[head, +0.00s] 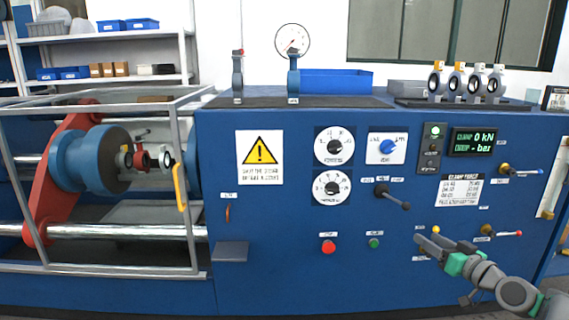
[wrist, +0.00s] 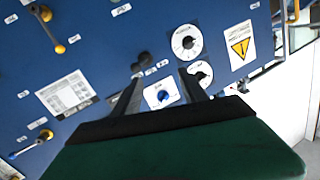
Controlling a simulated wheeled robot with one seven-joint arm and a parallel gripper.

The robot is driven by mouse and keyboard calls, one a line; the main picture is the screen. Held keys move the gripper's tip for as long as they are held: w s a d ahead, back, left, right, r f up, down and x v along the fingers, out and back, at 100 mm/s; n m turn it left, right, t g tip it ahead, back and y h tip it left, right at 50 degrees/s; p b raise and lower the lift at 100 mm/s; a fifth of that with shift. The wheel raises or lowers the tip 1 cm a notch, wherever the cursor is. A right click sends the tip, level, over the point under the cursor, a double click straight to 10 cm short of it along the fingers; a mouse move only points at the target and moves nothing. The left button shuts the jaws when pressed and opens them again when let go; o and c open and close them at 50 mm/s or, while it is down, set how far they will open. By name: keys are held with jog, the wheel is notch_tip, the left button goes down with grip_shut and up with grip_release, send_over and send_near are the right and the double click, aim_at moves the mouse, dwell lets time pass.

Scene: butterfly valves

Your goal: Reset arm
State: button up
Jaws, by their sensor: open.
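My gripper (head: 428,242) is at the lower right of the head view, in front of the blue control panel (head: 275,220). Its fingers point left and are apart, with nothing between them. In the wrist view my gripper (wrist: 158,92) shows as two dark fingers, spread, with a blue knob (wrist: 161,95) of the panel visible behind the gap. The gripper looks clear of the panel, though the exact distance is hard to tell.
A black-handled lever (head: 393,197) and a yellow-based lever (head: 500,234) stick out near my arm. Red (head: 328,247) and green (head: 374,243) buttons sit left of it. A caged clamp (head: 95,160) stands at left. Several small valves (head: 457,80) stand on top.

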jog(key=s+a+r+g+h+p, duration=0.1)
jog(key=s+a+r+g+p, duration=0.4)
jog(key=a+p, duration=0.5)
jog(key=s+a+r+g+h+p, duration=0.1)
jog(key=s+a+r+g+p, duration=0.25)
jog(key=a+r+p, duration=0.6)
jog(key=s+a+r+g+h+p, duration=0.1)
jog(key=s+p, duration=0.3)
jog(key=s, duration=0.6)
jog(key=s+a+r+m+g+h+p, duration=0.1)
jog(key=s+a+r+g+h+p, duration=0.1)
jog(key=s, duration=0.9)
jog(key=shift+a+m+g+p, duration=0.3)
jog(key=shift+a+g+p, duration=0.45)
jog(key=shift+a+p, duration=0.3)
jog(key=shift+s+d+r, duration=0.1)
jog(key=shift+r, duration=0.05)
dwell(1.6)
